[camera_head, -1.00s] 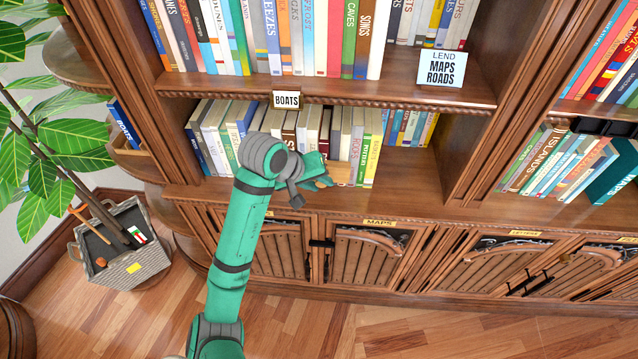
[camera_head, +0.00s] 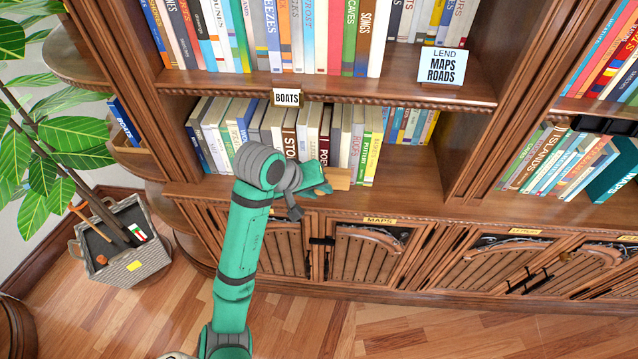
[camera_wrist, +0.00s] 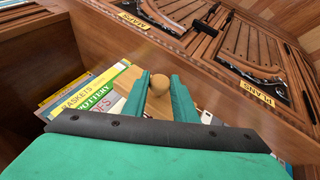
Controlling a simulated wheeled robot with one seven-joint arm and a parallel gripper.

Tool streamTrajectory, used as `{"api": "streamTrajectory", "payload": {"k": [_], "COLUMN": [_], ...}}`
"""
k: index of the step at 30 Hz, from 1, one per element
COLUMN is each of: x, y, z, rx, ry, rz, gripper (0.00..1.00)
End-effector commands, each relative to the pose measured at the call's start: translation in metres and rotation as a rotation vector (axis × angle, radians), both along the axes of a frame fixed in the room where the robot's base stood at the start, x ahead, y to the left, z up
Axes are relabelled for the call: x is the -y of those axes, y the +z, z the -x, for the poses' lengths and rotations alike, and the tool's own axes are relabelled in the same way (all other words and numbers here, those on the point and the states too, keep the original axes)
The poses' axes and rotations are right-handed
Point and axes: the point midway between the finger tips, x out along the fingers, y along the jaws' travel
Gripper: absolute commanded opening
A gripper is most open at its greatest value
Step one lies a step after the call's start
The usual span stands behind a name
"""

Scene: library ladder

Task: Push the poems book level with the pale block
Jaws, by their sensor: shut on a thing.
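The poems book (camera_head: 324,152) is a dark red spine on the lower shelf, lettered "POE" where it shows. My gripper's hand hides its lower part. The pale block (camera_head: 339,178) is light wood, in front of the book spines near the shelf's front edge. My gripper (camera_head: 326,184) is at its left end.
Brown "STO" book (camera_head: 289,132) stands left of the poems book, pale and yellow-green books (camera_head: 373,150) right. The shelf (camera_head: 410,170) is bare further right. A "BOATS" label (camera_head: 286,98) hangs on the shelf edge above. Cupboard doors (camera_head: 365,255) lie below.

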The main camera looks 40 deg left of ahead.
Motion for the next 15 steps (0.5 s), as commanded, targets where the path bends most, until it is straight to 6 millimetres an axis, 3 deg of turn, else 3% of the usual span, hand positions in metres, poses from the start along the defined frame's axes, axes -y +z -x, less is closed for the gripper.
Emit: {"api": "streamTrajectory", "payload": {"k": [15], "x": [0.016], "y": [0.0], "z": [0.027], "rx": [0.001], "ry": [0.001], "rz": [0.0], "gripper": [0.0]}}
